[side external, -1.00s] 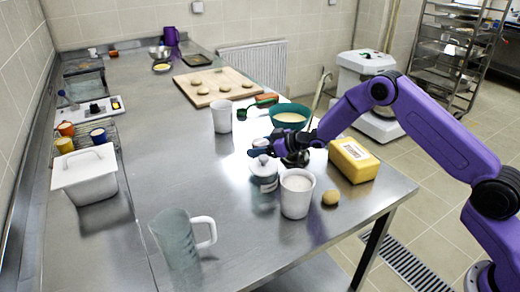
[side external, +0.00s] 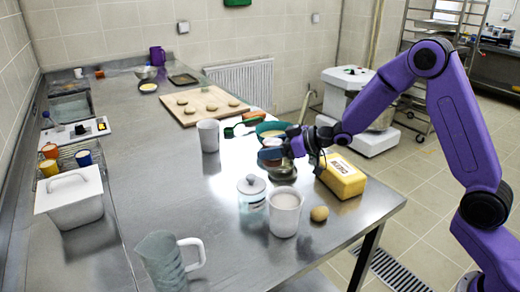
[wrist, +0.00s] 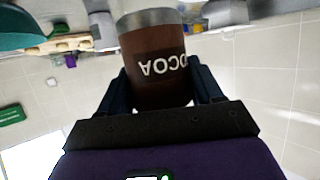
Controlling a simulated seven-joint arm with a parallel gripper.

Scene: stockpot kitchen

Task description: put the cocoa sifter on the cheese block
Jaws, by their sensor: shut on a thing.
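The cocoa sifter (wrist: 157,65) is a brown cylinder with white lettering and a silver band at one end. My gripper (wrist: 158,92) is shut on its sides in the wrist view. The lettering and the room both look upside down there, so the sifter appears upright. In the side view my gripper (side external: 272,154) is above the table, left of the cheese block; the sifter is hard to make out there. The cheese block (side external: 342,177) is yellow with a pale label on top and lies near the table's right edge. I see nothing on its top.
A metal bowl-like item (side external: 283,171) stands below my gripper. A lidded jar (side external: 251,192), a white mug (side external: 285,213) and a round brown ball (side external: 319,213) stand in front. A teal bowl (side external: 270,129) is behind. The table's left middle is clear.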

